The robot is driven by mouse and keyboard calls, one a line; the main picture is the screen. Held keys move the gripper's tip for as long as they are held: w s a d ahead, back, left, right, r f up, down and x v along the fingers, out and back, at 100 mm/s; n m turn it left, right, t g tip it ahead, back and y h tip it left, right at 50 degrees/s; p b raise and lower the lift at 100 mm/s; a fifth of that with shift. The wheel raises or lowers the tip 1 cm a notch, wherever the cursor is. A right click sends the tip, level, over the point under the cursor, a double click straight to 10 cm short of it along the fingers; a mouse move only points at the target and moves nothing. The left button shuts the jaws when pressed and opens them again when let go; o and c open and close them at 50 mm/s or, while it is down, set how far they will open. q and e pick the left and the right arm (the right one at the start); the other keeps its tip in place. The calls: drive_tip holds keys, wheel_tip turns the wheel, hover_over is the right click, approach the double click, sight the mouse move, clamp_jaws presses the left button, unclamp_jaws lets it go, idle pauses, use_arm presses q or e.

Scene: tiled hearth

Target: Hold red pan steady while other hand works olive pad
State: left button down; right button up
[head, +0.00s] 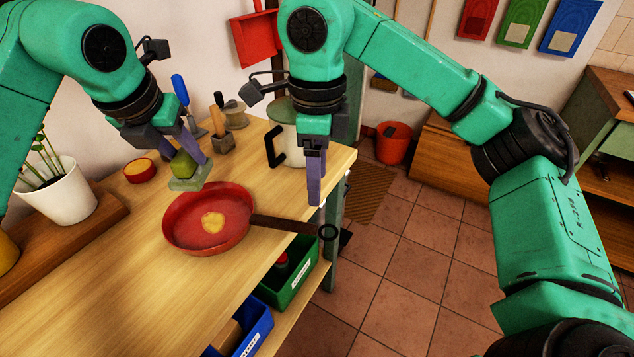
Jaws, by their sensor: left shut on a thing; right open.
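The red pan (180,237) lies on the wooden worktop with a yellowish patch (212,222) inside. Its dark handle (285,224) points right, and its ringed end reaches the worktop's right edge. My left gripper (190,158) is shut on the olive pad (188,183), a green grip block above a flat grey-green base. The pad is just behind the pan's far rim; I cannot tell whether it touches anything below. My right gripper (315,203) is open and empty, pointing down above and behind the handle's end. Its fingers overlap in this view.
A white lidded pot (287,150) stands close behind my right gripper. A small red bowl (140,171), a potted plant (65,195) and a utensil holder (222,144) stand around the worktop. Green (300,275) and blue (250,335) bins sit below its edge. The near worktop is clear.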

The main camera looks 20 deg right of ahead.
wheel_tip(320, 180, down, 12)
drive_tip(key=shift+r, duration=0.1)
clamp_jaws()
idle(0.3)
idle(2.2)
